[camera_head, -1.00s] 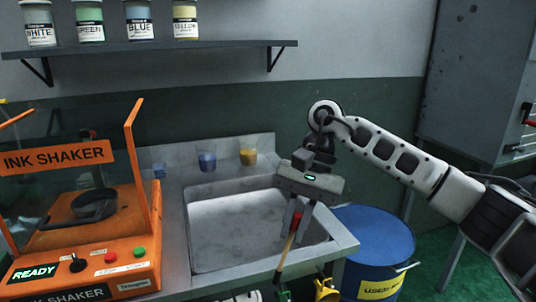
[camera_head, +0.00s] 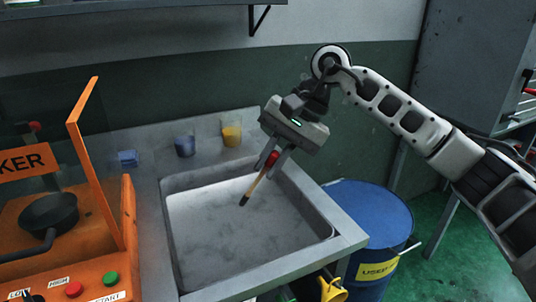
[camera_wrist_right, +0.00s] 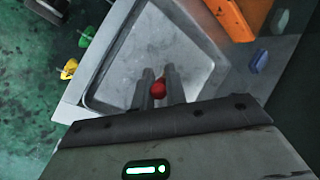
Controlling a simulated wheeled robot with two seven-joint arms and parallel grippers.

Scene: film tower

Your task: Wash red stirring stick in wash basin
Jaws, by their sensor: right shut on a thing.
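The red stirring stick (camera_head: 256,184) has a red knob at its top, a wooden shaft and a dark lower end. My right gripper (camera_head: 275,160) is shut on it near the red knob. The stick hangs tilted, its lower end toward the lower left, over the wash basin (camera_head: 328,226). In the right wrist view the red knob (camera_wrist_right: 158,90) sits between the two fingers, with the basin (camera_wrist_right: 128,72) behind it. The grey basin looks shallow and empty. I cannot tell whether the tip touches its floor. My left gripper is not in view.
The orange ink shaker (camera_head: 114,228) stands left of the basin. A blue drum (camera_head: 372,214) stands to the right.

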